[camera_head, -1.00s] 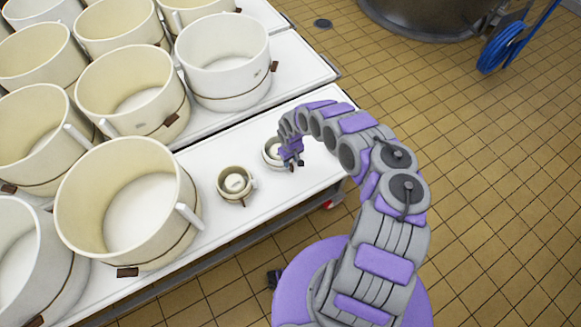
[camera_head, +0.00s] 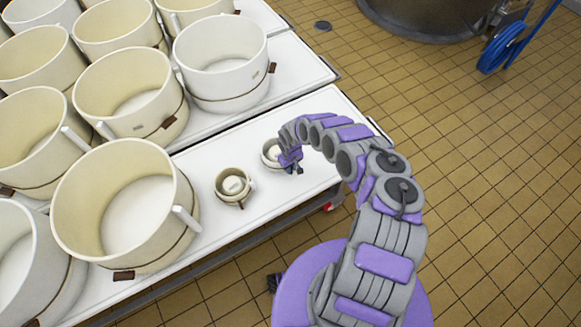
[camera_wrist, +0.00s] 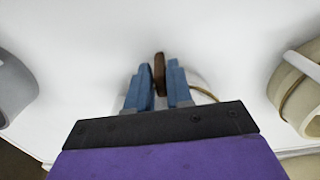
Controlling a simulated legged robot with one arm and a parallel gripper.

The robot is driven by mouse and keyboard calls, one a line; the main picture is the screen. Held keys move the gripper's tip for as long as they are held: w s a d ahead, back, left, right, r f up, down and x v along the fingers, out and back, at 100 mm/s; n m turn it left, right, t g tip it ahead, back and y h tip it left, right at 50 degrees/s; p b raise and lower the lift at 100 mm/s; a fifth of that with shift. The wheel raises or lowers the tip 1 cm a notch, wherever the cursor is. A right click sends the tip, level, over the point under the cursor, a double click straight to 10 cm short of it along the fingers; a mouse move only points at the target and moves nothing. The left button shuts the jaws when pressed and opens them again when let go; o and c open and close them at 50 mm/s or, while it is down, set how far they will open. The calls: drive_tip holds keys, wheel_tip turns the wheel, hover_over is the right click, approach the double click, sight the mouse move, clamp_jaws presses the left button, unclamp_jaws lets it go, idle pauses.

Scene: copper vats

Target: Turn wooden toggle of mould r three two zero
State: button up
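A small white mould (camera_head: 268,148) stands on the white table, partly hidden behind my gripper (camera_head: 290,160). In the wrist view a brown wooden toggle (camera_wrist: 159,72) stands between the two blue fingers of my gripper (camera_wrist: 160,80). Part of a mould's rim or cord (camera_wrist: 205,92) shows behind the right finger. No label is readable, so I cannot tell which mould is r three two zero.
A second small mould (camera_head: 233,184) with a handle stands to the left. Several large cream moulds (camera_head: 125,208) fill the table's left side. The white table top (camera_head: 322,118) is bare around my gripper. A steel vat (camera_head: 430,15) and blue hose (camera_head: 497,50) are beyond, on the tiled floor.

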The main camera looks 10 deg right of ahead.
drive_tip(key=shift+c, duration=1.4)
drive_tip(key=shift+a, duration=0.2)
clamp_jaws()
